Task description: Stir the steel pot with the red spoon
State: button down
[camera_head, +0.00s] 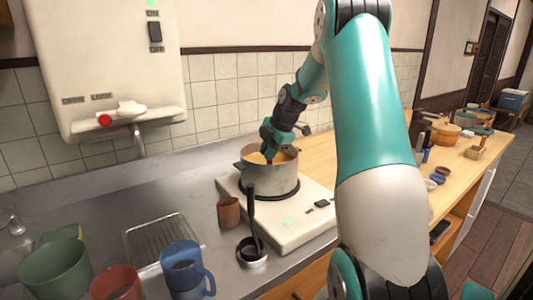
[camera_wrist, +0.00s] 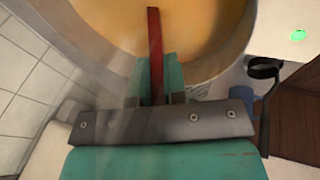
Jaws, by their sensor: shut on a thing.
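The steel pot (camera_head: 268,180) stands on the white cooker and holds an orange liquid. In the wrist view the orange liquid (camera_wrist: 215,30) fills the top, inside the pot's pale rim (camera_wrist: 243,52). My gripper (camera_head: 272,152) is over the pot opening, pointing down. In the wrist view my gripper (camera_wrist: 157,85) is shut on the red spoon (camera_wrist: 154,40), whose handle runs from between the fingers toward the liquid. The spoon's far end is hidden, and I cannot tell how deep it goes.
The white cooker (camera_head: 285,228) sits on the steel counter (camera_head: 185,190). A brown cup (camera_head: 229,212), a dark ladle in a small steel holder (camera_head: 252,250), a blue mug (camera_head: 187,272), a red cup (camera_head: 118,284) and a green bowl (camera_head: 55,272) stand in front. A wire rack (camera_head: 158,240) lies left.

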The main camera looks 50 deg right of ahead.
dwell(0.3)
jog(key=s+a+r+p, duration=0.1)
jog(key=r+p, duration=0.1)
jog(key=r, duration=0.3)
jog(key=s+a+r+p, duration=0.2)
jog(key=r+p, duration=0.1)
jog(key=r, duration=0.3)
jog(key=shift+s+a+r, duration=0.15)
jog(key=shift+s+r, duration=0.05)
jog(key=shift+s, duration=0.05)
dwell(0.3)
dwell(0.9)
